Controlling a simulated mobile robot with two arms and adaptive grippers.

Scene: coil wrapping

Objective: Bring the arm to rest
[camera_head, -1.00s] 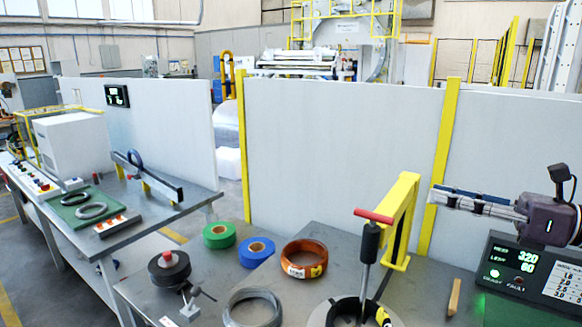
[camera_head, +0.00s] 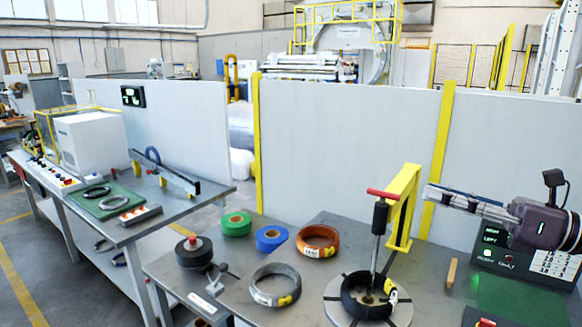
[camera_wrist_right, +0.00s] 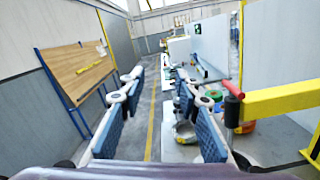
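My right gripper (camera_head: 432,194) hangs in the air at the right of the head view, above the bench and in front of the white panels, with its fingers pointing left. In the right wrist view its blue-padded fingers (camera_wrist_right: 160,76) stand wide apart with nothing between them. The right arm comes in from the right edge and partly covers the control box with its display (camera_head: 494,238). My left arm and gripper do not show.
A yellow post (camera_head: 403,205) and a red-handled tool on a round stand (camera_head: 333,310) rise near the gripper. A copper coil (camera_head: 318,234), a grey coil (camera_head: 262,290), green tape (camera_head: 236,217) and blue tape (camera_head: 271,232) lie on the bench. A wooden board (camera_wrist_right: 75,70) stands left in the wrist view.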

